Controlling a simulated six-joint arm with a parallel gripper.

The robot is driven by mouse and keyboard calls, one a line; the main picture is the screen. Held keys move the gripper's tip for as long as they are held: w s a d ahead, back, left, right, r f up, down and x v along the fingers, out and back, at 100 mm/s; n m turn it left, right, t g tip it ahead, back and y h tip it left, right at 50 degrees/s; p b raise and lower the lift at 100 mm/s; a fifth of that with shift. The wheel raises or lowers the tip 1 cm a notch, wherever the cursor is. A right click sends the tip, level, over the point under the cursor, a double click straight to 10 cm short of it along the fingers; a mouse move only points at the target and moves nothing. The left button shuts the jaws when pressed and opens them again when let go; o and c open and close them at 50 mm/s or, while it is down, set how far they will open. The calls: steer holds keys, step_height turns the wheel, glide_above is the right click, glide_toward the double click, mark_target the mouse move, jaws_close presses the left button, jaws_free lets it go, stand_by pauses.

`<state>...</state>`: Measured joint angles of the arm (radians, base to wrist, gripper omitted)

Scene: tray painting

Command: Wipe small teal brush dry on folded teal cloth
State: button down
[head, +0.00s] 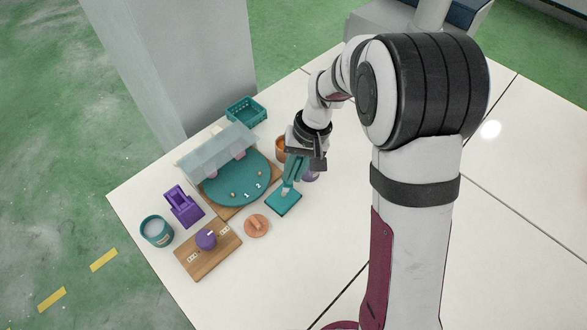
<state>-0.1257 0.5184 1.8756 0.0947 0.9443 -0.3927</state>
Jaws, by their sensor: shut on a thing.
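The folded teal cloth (284,204) lies flat on the white table, right of the round teal board. My gripper (293,178) points down just above the cloth, shut on the small teal brush (287,188). Only a small pale and teal part of the brush shows below the fingers; the rest is hidden by the gripper. The brush's lower end is at or just over the cloth; I cannot tell whether it touches.
To the left are the round teal board (232,184), a purple holder (183,206), a teal-and-white cup (156,231), a wooden board (197,262) and an orange disc (257,226). A teal basket (246,112) stands behind.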

steer(key=shift+f, duration=0.25)
steer(key=shift+a, duration=0.1)
steer(key=shift+a, duration=0.6)
steer(key=shift+r, duration=3.55)
stand_by(1.0)
stand_by(0.3)
